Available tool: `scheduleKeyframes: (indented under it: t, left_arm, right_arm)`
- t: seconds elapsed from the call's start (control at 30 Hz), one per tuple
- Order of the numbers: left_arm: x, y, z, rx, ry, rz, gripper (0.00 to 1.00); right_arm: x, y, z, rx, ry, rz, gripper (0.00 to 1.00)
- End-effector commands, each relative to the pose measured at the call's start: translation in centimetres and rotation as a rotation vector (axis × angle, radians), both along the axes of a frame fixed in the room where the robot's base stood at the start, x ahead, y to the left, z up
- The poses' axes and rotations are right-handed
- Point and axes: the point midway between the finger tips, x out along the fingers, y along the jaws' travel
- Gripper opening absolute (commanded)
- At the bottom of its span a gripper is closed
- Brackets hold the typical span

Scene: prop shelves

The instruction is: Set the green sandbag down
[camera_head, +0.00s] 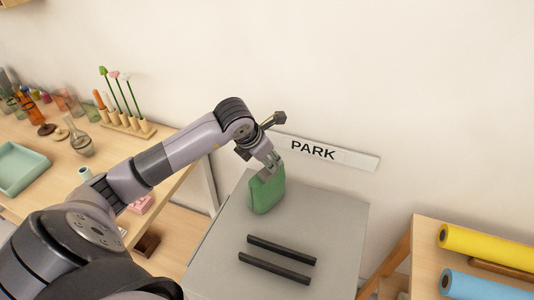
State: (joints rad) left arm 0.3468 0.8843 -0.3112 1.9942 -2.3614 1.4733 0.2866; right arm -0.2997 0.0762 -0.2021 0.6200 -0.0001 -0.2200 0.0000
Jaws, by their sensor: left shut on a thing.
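The green sandbag (267,193) is upright at the back left of the grey stand top (325,217). My left gripper (270,168) reaches down from above and is shut on the top of the sandbag. The sandbag's bottom is at or just above the grey surface; I cannot tell if it bears on it. My right gripper is not in view.
Two dark bars (278,258) lie on the grey top in front of the sandbag. A PARK sign (315,150) is on the wall behind. A wooden table (62,165) with bottles and a green tray (20,168) stands left. Yellow (485,247) and blue (480,287) rolls lie right.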

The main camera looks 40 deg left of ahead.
Motion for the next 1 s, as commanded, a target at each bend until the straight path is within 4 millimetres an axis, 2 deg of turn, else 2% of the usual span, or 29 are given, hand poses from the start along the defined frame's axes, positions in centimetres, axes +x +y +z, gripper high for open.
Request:
scheduleKeyframes:
  t: [0.03,0.17,0.2,0.47,0.87,1.0]
  left_arm:
    - [0.2,0.0,0.5,0.000,-0.011,0.000,0.00]
    - [0.2,0.0,0.2,0.000,-0.011,0.000,0.00]
    - [0.0,0.0,-0.2,0.000,0.000,0.000,0.37]
    - [0.0,0.0,-0.1,0.000,0.000,0.000,0.55]
    - [-0.1,0.0,0.3,0.000,0.000,0.000,0.56]
    - [-0.9,0.1,1.9,0.003,-0.005,-0.002,0.56]
  right_arm:
    - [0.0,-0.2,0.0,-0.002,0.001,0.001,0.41]
    - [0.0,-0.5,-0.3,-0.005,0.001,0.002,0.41]
    - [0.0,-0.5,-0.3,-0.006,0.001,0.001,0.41]
    - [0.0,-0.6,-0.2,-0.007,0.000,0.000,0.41]
    - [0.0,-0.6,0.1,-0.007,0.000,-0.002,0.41]
    - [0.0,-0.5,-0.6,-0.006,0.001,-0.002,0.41]
